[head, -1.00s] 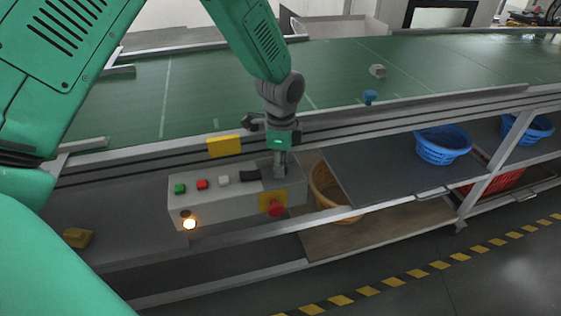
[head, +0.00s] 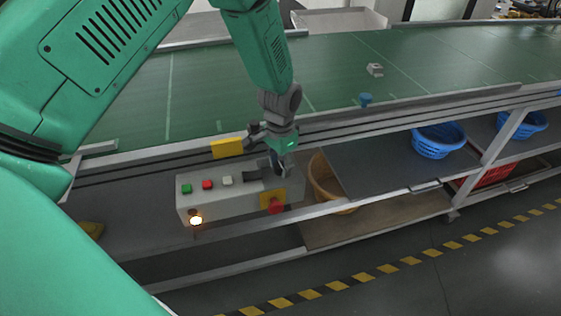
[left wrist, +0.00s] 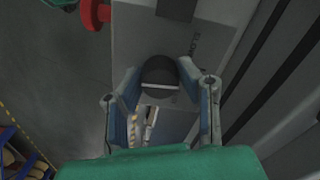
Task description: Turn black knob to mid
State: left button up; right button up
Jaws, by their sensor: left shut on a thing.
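The black knob (left wrist: 159,78) shows in the left wrist view as a round dark cap with a white line across it. It sits on the grey control box (head: 235,204), on the box's right part in the head view. My left gripper (head: 280,167) comes down on it from above, and its fingers hide the knob in the head view. In the left wrist view my left gripper (left wrist: 158,84) has one finger on each side of the knob and is shut on it. The white line runs roughly from finger to finger. My right gripper is out of view.
The box carries green (head: 187,188), red (head: 207,184) and white (head: 227,181) buttons, a red stop button (head: 275,206) and a lit lamp (head: 196,220). A conveyor (head: 330,75) lies behind. Blue baskets (head: 437,142) stand at the right.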

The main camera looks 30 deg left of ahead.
aim_at(281, 163)
pick_arm(q)
jog(key=shift+w+r+n, duration=0.2)
jog(key=shift+w+n, duration=0.1)
jog(key=shift+n, duration=0.2)
jog(key=o, duration=1.1)
jog(key=shift+o, duration=0.2)
jog(key=shift+f, duration=0.1)
jog(key=shift+s, duration=0.1)
notch_tip(281, 163, up, 12)
